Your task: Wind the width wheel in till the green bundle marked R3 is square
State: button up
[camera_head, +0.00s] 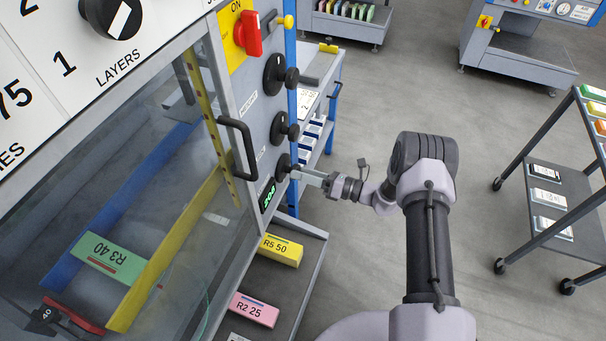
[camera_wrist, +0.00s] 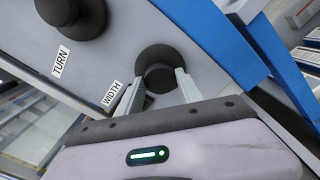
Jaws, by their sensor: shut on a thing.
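The green bundle marked R3 40 (camera_head: 112,258) lies behind the clear door in the head view, between a blue guide plate (camera_head: 125,195) and a yellow guide plate (camera_head: 180,235). Its ends are close to both plates; I cannot tell whether they touch or whether it is square. The width wheel (camera_head: 283,168) is the lowest black knob on the grey panel. It also shows in the wrist view (camera_wrist: 158,55), beside its WIDTH label (camera_wrist: 111,93). My gripper (camera_head: 299,173) is shut on the width wheel, a finger on either side. A green-lit display (camera_head: 268,196) sits below the wheel.
Two more knobs (camera_head: 275,75) (camera_head: 279,128) and a red switch (camera_head: 247,33) are above on the panel. A black door handle (camera_head: 240,148) juts out nearby. Yellow R5 50 (camera_head: 280,250) and pink R2 25 (camera_head: 253,310) bundles lie on a low shelf. Floor to the right is clear before a cart (camera_head: 545,155).

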dwell(0.4)
jog(key=o, duration=1.4)
jog(key=p+v, duration=0.3)
jog(key=v, duration=1.4)
jog(key=shift+s+d, duration=0.1)
jog(key=shift+d, duration=0.1)
jog(key=shift+s, duration=0.1)
jog(key=shift+c, duration=0.3)
